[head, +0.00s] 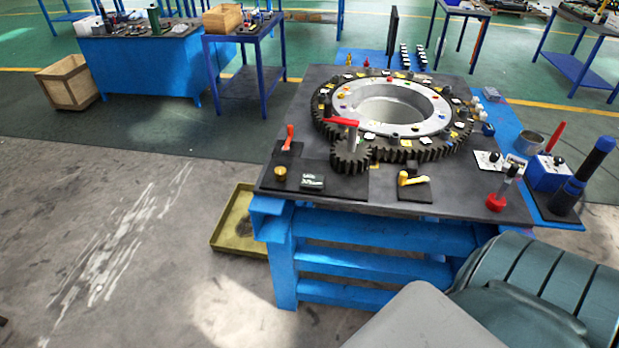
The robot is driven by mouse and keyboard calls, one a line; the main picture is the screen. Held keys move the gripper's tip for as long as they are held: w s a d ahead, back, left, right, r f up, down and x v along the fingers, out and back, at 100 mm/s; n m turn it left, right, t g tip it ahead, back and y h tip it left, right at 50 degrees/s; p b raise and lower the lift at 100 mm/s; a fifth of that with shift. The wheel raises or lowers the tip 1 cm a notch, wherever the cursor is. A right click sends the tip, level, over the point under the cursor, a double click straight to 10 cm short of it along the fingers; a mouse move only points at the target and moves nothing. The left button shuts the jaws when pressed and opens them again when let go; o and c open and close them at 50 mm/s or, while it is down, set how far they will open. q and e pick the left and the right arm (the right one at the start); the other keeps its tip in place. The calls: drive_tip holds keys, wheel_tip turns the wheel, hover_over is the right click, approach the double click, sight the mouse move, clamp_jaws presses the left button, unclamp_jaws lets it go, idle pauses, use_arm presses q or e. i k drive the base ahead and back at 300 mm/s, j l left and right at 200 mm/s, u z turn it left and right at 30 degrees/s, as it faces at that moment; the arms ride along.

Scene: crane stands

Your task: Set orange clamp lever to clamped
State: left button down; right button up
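The orange clamp lever (289,137) stands close to upright on a small dark plate at the left edge of the dark-topped workbench (460,210). Its handle points up, leaning slightly. From this distance I cannot tell whether it is clamped. To its right, a small dark pinion (351,158) with a red crank handle (342,122) sits against a large toothed ring (385,112). Neither of my grippers is in view, so nothing of them shows near the lever.
A yellow lever (411,178) is on the front of the bench, with a brass knob (280,172) front left. A red-based lever (496,202) and a blue box (548,173) stand at right. A yellow tray (232,232) lies on the floor. Floor to the left is clear.

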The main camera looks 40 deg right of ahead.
sight(285, 150)
drive_tip(key=i+j+z, duration=0.15)
drive_tip(key=z, duration=0.25)
drive_tip(key=i+j+z, duration=0.1)
drive_tip(key=z, duration=0.25)
drive_tip(key=i+j, duration=0.15)
drive_tip(key=j, duration=0.25)
drive_tip(key=i+j+z, duration=0.15)
drive_tip(key=j, duration=0.25)
drive_tip(key=i+j, duration=0.2)
drive_tip(key=j, duration=0.2)
drive_tip(key=i+j+z, duration=0.15)
drive_tip(key=j, duration=0.25)
drive_tip(key=i+j, duration=0.1)
drive_tip(key=j, duration=0.3)
drive_tip(key=i+j+z, duration=0.15)
drive_tip(key=j, duration=0.3)
drive_tip(key=i+j, duration=0.1)
drive_tip(key=j, duration=0.3)
drive_tip(key=z, duration=0.05)
